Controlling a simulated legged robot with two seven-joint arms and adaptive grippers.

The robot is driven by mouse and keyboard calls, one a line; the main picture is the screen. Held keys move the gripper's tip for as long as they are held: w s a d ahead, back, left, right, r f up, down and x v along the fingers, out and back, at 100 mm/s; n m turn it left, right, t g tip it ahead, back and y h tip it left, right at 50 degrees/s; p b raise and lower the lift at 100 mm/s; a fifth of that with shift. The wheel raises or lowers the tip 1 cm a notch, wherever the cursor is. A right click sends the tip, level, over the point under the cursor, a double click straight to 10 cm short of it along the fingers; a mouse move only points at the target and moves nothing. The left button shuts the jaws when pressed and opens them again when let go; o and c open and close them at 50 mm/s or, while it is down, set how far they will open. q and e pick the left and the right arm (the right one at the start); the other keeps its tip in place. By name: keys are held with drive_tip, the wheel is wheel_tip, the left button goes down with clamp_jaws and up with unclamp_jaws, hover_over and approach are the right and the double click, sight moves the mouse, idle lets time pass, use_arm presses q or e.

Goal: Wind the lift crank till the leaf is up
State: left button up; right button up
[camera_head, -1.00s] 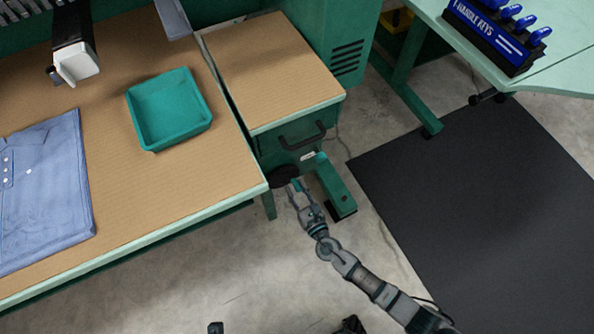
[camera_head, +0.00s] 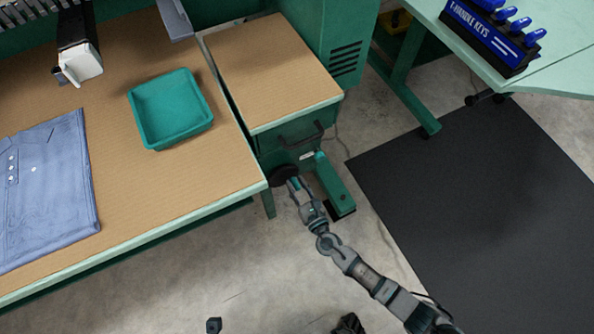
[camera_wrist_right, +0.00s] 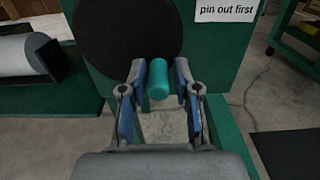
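The lift crank shows as a black disc (camera_head: 283,175) with a teal handle (camera_wrist_right: 158,78), low by the green cabinet at the bench corner. My right gripper (camera_head: 294,184) is at the handle. In the right wrist view its two blue-padded fingers (camera_wrist_right: 160,85) stand apart, one on each side of the handle. A gap shows at the right finger; contact on the left is unclear. A cardboard-topped panel (camera_head: 272,70), perhaps the leaf, lies above the cabinet beside the bench. Its height against the bench is hard to judge. My left gripper is not in view.
The bench (camera_head: 150,200) holds a teal tray (camera_head: 171,108) and a folded blue shirt (camera_head: 45,185). A green foot bar (camera_head: 333,180) stands right of the crank. A sign (camera_wrist_right: 227,10) reads "pin out first". A black mat (camera_head: 490,200) covers the floor at right.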

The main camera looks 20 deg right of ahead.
clamp_jaws()
